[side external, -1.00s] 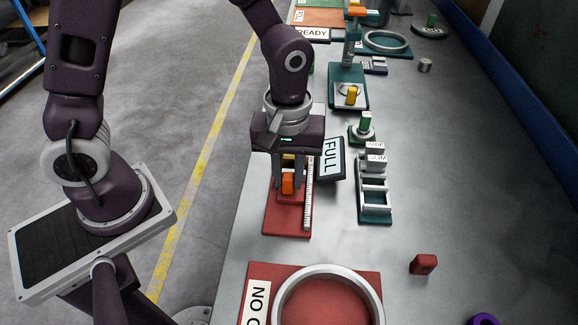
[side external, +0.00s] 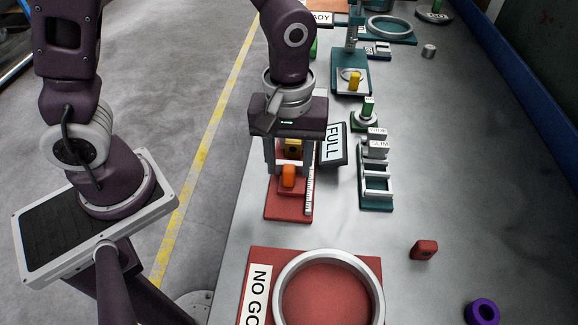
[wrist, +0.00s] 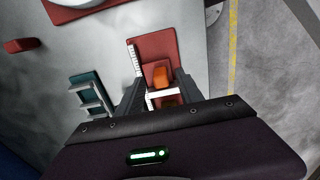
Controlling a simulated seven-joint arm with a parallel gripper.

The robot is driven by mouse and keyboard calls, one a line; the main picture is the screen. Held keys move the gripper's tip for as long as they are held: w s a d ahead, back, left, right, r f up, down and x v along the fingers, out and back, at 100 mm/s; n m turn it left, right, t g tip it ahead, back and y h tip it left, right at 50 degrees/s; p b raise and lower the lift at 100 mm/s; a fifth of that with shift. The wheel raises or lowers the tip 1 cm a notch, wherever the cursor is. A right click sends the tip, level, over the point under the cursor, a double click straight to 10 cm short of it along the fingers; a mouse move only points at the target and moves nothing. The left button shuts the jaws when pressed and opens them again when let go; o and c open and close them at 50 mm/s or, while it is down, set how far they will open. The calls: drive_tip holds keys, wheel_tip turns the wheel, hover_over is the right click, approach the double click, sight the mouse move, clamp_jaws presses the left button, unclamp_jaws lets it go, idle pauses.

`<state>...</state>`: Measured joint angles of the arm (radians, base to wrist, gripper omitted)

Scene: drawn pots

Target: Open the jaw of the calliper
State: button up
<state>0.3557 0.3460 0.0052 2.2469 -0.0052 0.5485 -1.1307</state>
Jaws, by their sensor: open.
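The calliper is a red base (side external: 288,208) with a white ruler scale (side external: 309,192) along its right edge. An orange knob (side external: 288,176) stands on it, with a yellow block (side external: 293,147) behind it. My gripper (side external: 289,174) is open, with one finger on each side of the calliper and visible gaps to the orange knob. In the wrist view the orange knob (wrist: 161,75) shows between the spread fingers, just beyond a pale crossbar (wrist: 162,92). The yellow block is partly hidden by my gripper, and the jaw opening is hard to make out.
A FULL sign (side external: 333,144) stands close to the right of my gripper. A teal slotted gauge (side external: 376,186) is further right. A ring (side external: 329,258) on a red NO GO board is in front. A red block (side external: 424,250) and purple ring (side external: 482,312) lie on bare table.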

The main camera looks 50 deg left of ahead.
sight(289, 169)
wheel_tip(289, 169, up, 5)
drive_tip(key=shift+f, duration=0.1)
drive_tip(key=s+a+r+m+t, duration=0.5)
drive_tip(key=s+a+r+m, duration=0.4)
drive_tip(key=s+r, duration=0.2)
drive_tip(key=shift+a+r+t, duration=0.15)
drive_tip(key=shift+a+t, duration=0.15)
drive_tip(key=shift+a, duration=0.1)
